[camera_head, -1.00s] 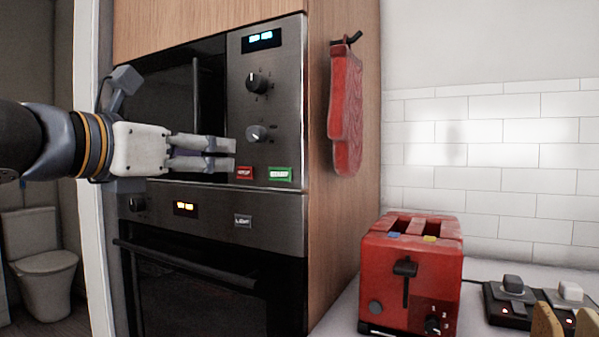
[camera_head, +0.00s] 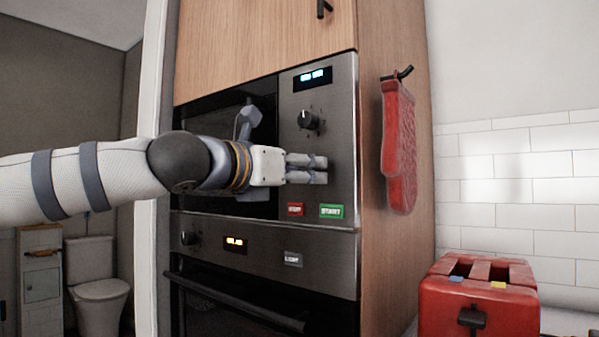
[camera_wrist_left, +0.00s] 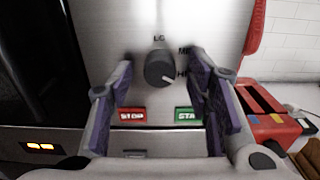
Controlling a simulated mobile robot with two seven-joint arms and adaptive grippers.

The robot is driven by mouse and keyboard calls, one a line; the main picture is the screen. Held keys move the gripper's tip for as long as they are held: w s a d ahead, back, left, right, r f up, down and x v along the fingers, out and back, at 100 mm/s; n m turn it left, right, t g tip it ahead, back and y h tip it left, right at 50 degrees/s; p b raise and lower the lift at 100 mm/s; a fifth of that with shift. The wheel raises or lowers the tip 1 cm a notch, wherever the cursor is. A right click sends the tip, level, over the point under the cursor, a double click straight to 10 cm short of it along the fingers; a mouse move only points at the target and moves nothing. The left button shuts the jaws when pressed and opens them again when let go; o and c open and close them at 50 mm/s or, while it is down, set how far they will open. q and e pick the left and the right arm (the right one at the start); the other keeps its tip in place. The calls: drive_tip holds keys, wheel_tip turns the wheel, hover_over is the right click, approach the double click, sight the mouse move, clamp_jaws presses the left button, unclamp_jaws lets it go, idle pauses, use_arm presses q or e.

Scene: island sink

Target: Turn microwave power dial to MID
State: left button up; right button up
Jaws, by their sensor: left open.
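The microwave (camera_head: 338,185) is built into a wooden cabinet, with a steel control panel at its right. The lower dial, dark and round, shows in the left wrist view (camera_wrist_left: 160,68); its light mark points to the lower right, nearest the "HI" label. "LO" is above it and a partly covered "MI…" label at upper right. My left gripper (camera_head: 326,169) is open in front of the panel, with the dial between its fingers in the wrist view; I cannot tell whether they touch it. The upper dial (camera_head: 308,120) is clear. My right gripper is not in view.
A red stop button (camera_head: 295,210) and green start button (camera_head: 331,211) sit just below the gripper. An oven (camera_head: 255,300) is underneath. A red mitt (camera_head: 399,145) hangs on the cabinet side, and a red toaster (camera_head: 478,300) stands at right.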

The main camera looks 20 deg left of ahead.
use_arm(q)
clamp_jaws()
drive_tip(key=n+b, duration=0.1)
drive_tip(key=n, duration=1)
drive_tip(key=shift+f+n+b, duration=0.1)
drive_tip(key=shift+n+b, duration=0.2)
drive_tip(key=shift+b, duration=0.05)
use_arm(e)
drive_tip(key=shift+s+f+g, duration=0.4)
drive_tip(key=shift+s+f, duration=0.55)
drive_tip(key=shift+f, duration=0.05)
